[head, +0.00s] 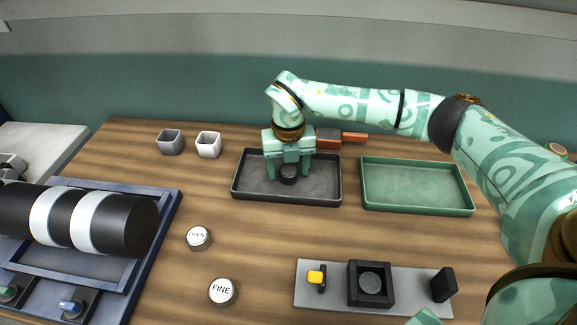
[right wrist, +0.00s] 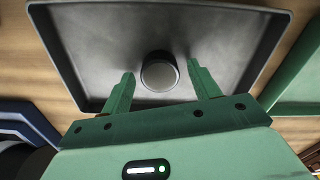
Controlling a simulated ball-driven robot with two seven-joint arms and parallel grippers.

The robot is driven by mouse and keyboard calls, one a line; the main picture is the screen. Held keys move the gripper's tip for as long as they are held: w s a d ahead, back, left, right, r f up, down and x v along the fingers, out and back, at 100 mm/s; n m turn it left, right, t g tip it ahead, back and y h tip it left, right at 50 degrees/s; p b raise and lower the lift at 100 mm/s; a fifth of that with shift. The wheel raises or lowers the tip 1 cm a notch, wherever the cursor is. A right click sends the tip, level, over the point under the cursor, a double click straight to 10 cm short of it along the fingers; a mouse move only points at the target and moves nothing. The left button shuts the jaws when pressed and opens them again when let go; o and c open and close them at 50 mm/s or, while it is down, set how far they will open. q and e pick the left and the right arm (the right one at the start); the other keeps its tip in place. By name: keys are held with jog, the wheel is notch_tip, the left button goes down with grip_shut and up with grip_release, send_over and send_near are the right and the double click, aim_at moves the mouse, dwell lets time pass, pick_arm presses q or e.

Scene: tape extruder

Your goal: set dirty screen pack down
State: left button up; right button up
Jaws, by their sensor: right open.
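The dirty screen pack, a small dark round disc (head: 289,172), is in the black tray (head: 325,198). In the right wrist view the disc (right wrist: 159,72) shows a grey top and a dark rim, with tray floor around it. My right gripper (head: 289,174) is over the black tray, pointing down. Its two fingers stand apart on either side of the disc, and the wrist view shows a gap between the disc and each finger (right wrist: 162,82). My left gripper is not seen clearly in the head view.
A green tray (head: 415,205) stands right of the black tray. A grey cup (head: 171,142) and a white cup (head: 208,145) stand at the back left. Lids marked OPEN (head: 198,238) and FINE (head: 222,291) lie in front. A grey plate (head: 325,300) carries a black square holder (head: 370,286). The extruder (head: 90,220) is at left.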

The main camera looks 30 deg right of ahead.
aim_at(289, 170)
pick_arm(q)
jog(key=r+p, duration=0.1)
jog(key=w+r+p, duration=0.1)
jog(key=p, duration=0.1)
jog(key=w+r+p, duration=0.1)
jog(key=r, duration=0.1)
jog(key=shift+p, duration=0.3)
pick_arm(e)
notch_tip(289, 170, up, 12)
jog(key=shift+r, duration=0.1)
jog(key=shift+d, duration=0.1)
dwell(0.7)
